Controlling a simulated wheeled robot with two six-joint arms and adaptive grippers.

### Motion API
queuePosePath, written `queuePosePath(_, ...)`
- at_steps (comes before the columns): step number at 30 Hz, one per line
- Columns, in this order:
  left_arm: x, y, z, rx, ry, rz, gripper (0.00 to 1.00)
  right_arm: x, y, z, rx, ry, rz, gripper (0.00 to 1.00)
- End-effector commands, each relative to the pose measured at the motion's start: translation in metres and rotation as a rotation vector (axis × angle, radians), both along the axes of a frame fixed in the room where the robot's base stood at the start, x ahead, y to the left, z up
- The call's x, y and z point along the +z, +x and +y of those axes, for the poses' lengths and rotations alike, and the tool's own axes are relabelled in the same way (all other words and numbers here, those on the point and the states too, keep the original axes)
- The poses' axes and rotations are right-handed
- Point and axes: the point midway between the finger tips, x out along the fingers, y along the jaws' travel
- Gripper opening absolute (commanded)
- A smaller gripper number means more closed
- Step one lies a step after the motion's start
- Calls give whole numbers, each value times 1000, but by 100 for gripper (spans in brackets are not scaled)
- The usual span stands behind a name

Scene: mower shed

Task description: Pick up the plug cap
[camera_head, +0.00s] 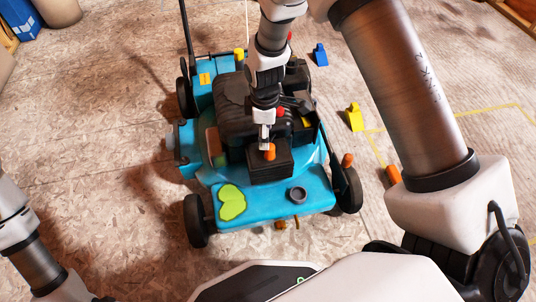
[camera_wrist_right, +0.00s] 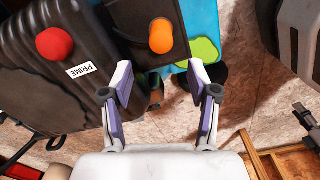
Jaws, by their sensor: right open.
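An orange cap (camera_head: 270,152), which looks like the plug cap, stands on the black block (camera_head: 283,166) at the front of the teal mower's engine. It also shows in the right wrist view (camera_wrist_right: 161,36), upright at the top middle. My right gripper (camera_head: 265,143) is above and close to it in the head view. In the wrist view my right gripper's fingers (camera_wrist_right: 160,80) are apart with nothing held between them, and the cap lies beyond the fingertips. I cannot tell any contact. My left arm shows at the left edge, but its gripper does not.
A red bulb (camera_wrist_right: 54,44) labelled PRIME sits beside the block. A yellow piece (camera_head: 354,117) and a blue piece (camera_head: 320,54) lie on the floor. Floor at left is clear.

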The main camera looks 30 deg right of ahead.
Motion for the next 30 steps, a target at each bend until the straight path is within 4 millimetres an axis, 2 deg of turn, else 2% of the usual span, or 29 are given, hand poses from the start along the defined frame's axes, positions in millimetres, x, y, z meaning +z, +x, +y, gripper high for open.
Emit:
queuePosePath(9, -44, 2, 0, 3, 0, -4, 40, -56, -7, -8, -3, 1, 1, 60)
queuePosePath(17, -43, 3, 1, 5, 1, -7, 40, -57, -7, -8, -3, 0, -1, 60)
queuePosePath(20, -43, 3, 1, 5, 1, -6, 40, -57, -7, -8, -3, -1, -1, 28)
queuePosePath(21, -43, 3, 1, 5, 1, -6, 40, -57, -7, -8, -3, -1, -1, 14)
queuePosePath(22, -43, 3, 1, 5, 1, -6, 40, -57, -7, -8, -3, -1, -1, 8)
queuePosePath(30, -43, 2, 1, 5, 1, -6, 40, -57, -7, -8, -3, -1, -1, 8)
